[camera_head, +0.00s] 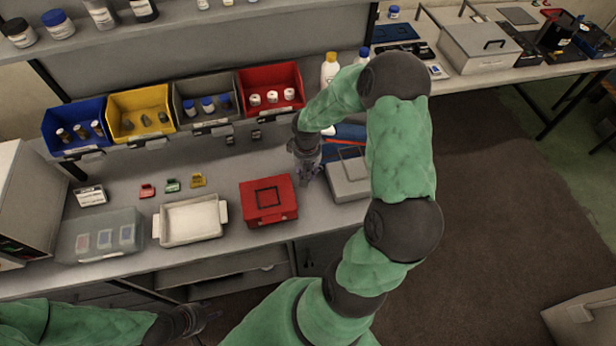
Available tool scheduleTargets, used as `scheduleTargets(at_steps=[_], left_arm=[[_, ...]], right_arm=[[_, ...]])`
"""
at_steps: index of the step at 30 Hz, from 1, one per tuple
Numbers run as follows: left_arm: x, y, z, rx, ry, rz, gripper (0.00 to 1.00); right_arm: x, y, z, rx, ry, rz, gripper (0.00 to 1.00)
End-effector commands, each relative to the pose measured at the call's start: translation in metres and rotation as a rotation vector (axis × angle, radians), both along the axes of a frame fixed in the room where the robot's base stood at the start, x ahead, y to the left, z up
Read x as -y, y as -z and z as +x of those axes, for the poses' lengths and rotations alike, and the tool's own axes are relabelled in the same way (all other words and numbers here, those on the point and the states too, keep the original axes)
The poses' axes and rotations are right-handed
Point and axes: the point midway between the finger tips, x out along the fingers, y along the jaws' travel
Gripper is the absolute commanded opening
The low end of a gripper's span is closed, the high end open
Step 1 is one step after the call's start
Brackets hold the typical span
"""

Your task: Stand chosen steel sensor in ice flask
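I cannot make out a steel sensor or an ice flask for certain in the head view. My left gripper (207,316) is low at the lower left, in front of the bench and below its top, away from the objects. Its fingers are dark and small, so their opening is unclear. My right arm reaches up over the bench. My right gripper (308,174) points down between the red box (269,201) and a grey box (348,180). I cannot tell whether it is open or holds anything. The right arm hides part of the bench behind it.
Blue (75,127), yellow (141,113), grey (206,102) and red (270,91) bins with small items line the back. A white tray (190,220) and a translucent case (100,236) stand in front. A yellow-capped bottle (330,68) stands behind my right arm.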

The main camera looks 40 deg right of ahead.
Motion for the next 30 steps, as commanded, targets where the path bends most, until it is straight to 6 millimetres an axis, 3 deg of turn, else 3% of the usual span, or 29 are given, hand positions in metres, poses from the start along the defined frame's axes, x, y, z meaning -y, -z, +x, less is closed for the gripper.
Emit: scheduleTargets(at_steps=[9, 21, 22, 24, 30], left_arm=[[0.0, 0.006, 0.0, 0.0, 0.0, 0.0, 0.4], [0.0, 0.01, 0.0, 0.0, 0.0, 0.0, 0.4], [0.0, 0.009, 0.0, 0.0, 0.0, 0.0, 0.4], [0.0, 0.008, 0.0, 0.0, 0.0, 0.0, 0.4], [0.0, 0.008, 0.0, 0.0, 0.0, 0.0, 0.4]], right_arm=[[0.006, 0.037, 0.0, -0.001, -0.001, 0.0, 0.0], [0.006, 0.042, 0.0, 0.0, 0.0, 0.0, 0.0], [0.006, 0.041, 0.0, -0.001, 0.0, 0.0, 0.39], [0.006, 0.04, 0.0, -0.001, 0.0, 0.0, 0.54], [0.006, 0.04, 0.0, -0.001, 0.0, 0.0, 0.54]])
